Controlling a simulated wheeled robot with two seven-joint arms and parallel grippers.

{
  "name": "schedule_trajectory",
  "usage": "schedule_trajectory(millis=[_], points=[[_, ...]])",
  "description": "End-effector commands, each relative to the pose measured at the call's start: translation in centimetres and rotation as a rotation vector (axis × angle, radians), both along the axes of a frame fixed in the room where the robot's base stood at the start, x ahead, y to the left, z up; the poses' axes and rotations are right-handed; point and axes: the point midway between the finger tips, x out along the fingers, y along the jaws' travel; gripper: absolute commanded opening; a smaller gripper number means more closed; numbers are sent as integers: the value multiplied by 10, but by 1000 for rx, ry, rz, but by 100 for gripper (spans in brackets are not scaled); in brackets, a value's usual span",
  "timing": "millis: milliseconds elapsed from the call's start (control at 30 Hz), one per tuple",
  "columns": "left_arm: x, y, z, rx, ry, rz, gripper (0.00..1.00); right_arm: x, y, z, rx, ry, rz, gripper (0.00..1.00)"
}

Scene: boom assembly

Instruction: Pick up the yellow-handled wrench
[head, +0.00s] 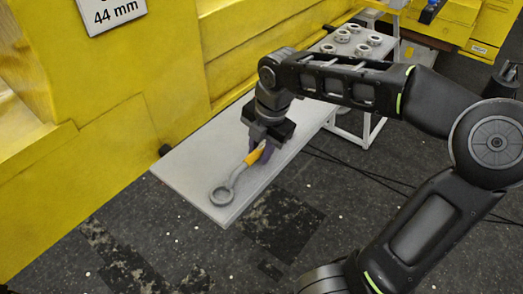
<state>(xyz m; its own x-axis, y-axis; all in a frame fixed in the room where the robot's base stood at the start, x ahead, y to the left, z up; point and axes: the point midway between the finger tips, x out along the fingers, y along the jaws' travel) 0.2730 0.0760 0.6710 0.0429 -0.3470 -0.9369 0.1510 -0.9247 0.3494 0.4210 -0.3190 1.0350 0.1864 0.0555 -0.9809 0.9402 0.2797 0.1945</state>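The yellow-handled wrench (254,157) is on the light grey bench top, with its grey ring end (222,195) toward the front left corner. Its far end is hidden under my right gripper (262,151). My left gripper is not in view.
The narrow bench (190,167) stands along a large yellow machine body (130,130). Several metal rings (344,37) stand at its far end. A yellow case (485,35) is at the upper right. Cables (365,172) lie on the dark floor.

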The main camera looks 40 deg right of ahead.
Motion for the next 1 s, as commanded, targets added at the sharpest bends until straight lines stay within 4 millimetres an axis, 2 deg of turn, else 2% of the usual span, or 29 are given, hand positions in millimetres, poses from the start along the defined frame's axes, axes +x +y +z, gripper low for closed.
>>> schedule_trajectory(millis=[300,600,1000], points=[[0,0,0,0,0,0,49,0,0,0,0,0,0,24],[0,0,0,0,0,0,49,0,0,0,0,-1,0,0],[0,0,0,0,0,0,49,0,0,0,0,-1,0,0]])
